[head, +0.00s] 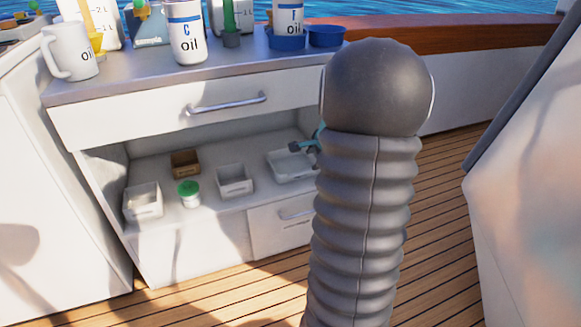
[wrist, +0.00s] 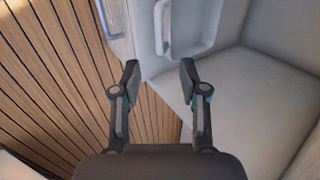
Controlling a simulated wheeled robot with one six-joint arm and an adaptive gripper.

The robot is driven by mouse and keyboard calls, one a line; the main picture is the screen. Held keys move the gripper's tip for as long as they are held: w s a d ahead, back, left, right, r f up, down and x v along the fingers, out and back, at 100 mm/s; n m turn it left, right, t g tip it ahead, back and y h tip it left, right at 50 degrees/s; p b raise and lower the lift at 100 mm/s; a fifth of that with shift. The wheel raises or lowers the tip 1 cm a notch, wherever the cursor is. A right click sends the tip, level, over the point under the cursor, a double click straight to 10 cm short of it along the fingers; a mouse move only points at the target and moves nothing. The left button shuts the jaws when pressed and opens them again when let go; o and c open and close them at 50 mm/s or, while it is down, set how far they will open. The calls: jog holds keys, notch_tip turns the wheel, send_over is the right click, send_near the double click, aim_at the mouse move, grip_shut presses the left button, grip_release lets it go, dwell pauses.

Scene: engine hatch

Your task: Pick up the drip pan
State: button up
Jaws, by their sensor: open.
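A pale shallow pan (head: 291,164), which looks like the drip pan, lies on the open shelf at its right end. In the wrist view the pan (wrist: 190,38) shows at the top centre, partly cut off by the frame edge. My gripper (wrist: 159,68) is open and empty, with its two fingers apart and the pan beyond the tips. In the head view my gripper (head: 312,143) is small and mostly hidden behind my arm, close to the pan's right side. I cannot tell the exact gap between them.
The shelf also holds a white bin (head: 235,180), a brown box (head: 185,163), a green-lidded jar (head: 188,194) and another white bin (head: 143,201). The counter (head: 120,84) overhangs the shelf. A drawer handle (head: 228,103) sticks out above. Open deck (head: 440,230) lies right.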

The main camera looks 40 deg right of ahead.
aim_at(305, 171)
jog(key=b+x, duration=0.2)
jog(key=x, duration=1.1)
jog(key=shift+f, duration=0.1)
grip_shut()
